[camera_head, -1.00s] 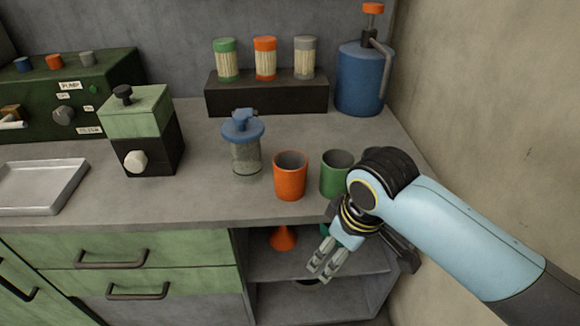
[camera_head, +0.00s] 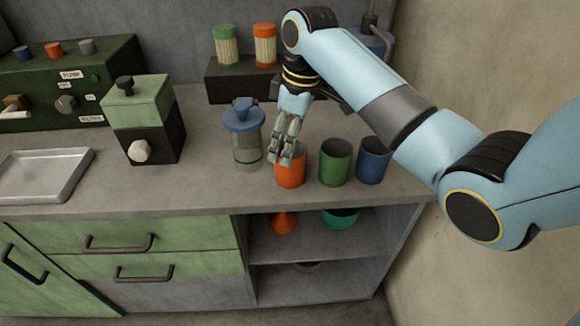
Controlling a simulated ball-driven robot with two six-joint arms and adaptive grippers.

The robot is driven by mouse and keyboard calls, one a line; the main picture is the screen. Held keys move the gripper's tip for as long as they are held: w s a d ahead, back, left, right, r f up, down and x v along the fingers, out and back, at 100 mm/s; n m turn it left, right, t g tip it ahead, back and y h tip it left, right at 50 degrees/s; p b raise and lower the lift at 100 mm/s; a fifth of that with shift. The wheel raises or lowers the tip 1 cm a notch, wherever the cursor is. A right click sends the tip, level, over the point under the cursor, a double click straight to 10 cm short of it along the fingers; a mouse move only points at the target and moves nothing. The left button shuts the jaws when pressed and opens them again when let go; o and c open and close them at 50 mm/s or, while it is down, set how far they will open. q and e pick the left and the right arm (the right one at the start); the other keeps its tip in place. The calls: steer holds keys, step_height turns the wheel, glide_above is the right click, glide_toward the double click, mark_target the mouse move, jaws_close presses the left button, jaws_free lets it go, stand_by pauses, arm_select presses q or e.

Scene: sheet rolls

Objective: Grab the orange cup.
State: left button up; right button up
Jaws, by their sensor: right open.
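The orange cup (camera_head: 291,177) stands upright on the grey counter, between a glass jar with a blue lid and a green cup. My right gripper (camera_head: 281,160) is open and points down at the orange cup from above. Its fingers cover the left part of the cup's rim and opening. I cannot tell whether the fingers touch the cup or reach inside it. My left gripper is not in view.
The blue-lidded jar (camera_head: 246,150) is close on the left. The green cup (camera_head: 335,164) and a blue cup (camera_head: 373,161) stand close on the right. The counter's front edge (camera_head: 215,212) is near.

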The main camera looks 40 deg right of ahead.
step_height(320, 180, down, 3)
steer(key=shift+w+a+f, duration=0.15)
steer(key=f, duration=0.5)
steer(key=shift+w+d+f, duration=0.1)
steer(key=shift+w+d, duration=0.1)
steer(key=shift+w, duration=0.15)
steer(key=shift+c, duration=0.4)
steer(key=shift+s, duration=0.1)
steer(key=c, duration=1.1)
